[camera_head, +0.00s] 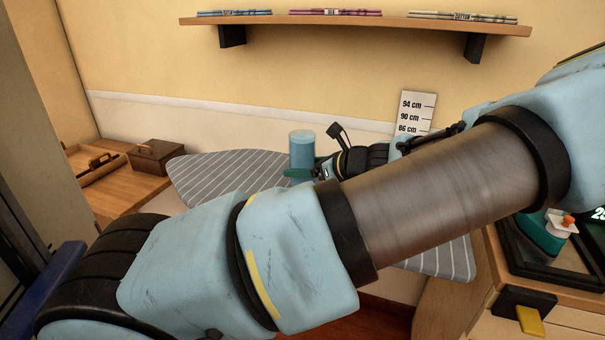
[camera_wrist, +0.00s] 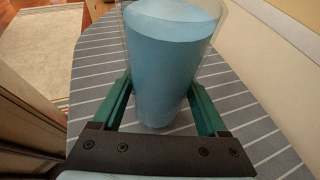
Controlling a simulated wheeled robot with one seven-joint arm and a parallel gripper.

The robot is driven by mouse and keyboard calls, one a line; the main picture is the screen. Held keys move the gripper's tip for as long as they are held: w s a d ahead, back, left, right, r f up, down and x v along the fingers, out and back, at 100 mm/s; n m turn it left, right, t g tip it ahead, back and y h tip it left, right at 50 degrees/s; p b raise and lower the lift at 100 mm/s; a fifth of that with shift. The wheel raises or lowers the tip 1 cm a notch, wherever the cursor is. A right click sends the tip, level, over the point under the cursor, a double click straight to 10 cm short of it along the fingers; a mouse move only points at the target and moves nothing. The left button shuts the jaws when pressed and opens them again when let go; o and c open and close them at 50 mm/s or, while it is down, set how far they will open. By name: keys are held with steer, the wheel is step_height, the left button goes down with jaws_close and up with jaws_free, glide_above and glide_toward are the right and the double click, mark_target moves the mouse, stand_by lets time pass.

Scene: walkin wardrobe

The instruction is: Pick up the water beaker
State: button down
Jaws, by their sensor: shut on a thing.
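The water beaker (camera_head: 302,148) is a clear cylinder filled with light blue water, over the striped grey ironing board (camera_head: 212,175). In the wrist view the beaker (camera_wrist: 166,60) stands between the two green fingers of my gripper (camera_wrist: 161,105), one finger against each side. My gripper (camera_head: 306,174) is shut on the beaker, low on its body. The beaker looks upright or nearly so, and its water surface shows near the top. Its base is hidden behind the gripper, so I cannot tell whether it touches the board.
A wall shelf (camera_head: 360,24) with folded cloths hangs above. A brown box (camera_head: 157,155) and a wooden tray (camera_head: 98,165) stand on the left cabinet. A height scale (camera_head: 413,112) is on the wall behind. A teal iron (camera_head: 541,235) is at the right. My arm hides much of the board.

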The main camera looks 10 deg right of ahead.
step_height(320, 180, up, 8)
steer(key=shift+f+b, duration=0.2)
steer(key=shift+b, duration=0.2)
stand_by(0.4)
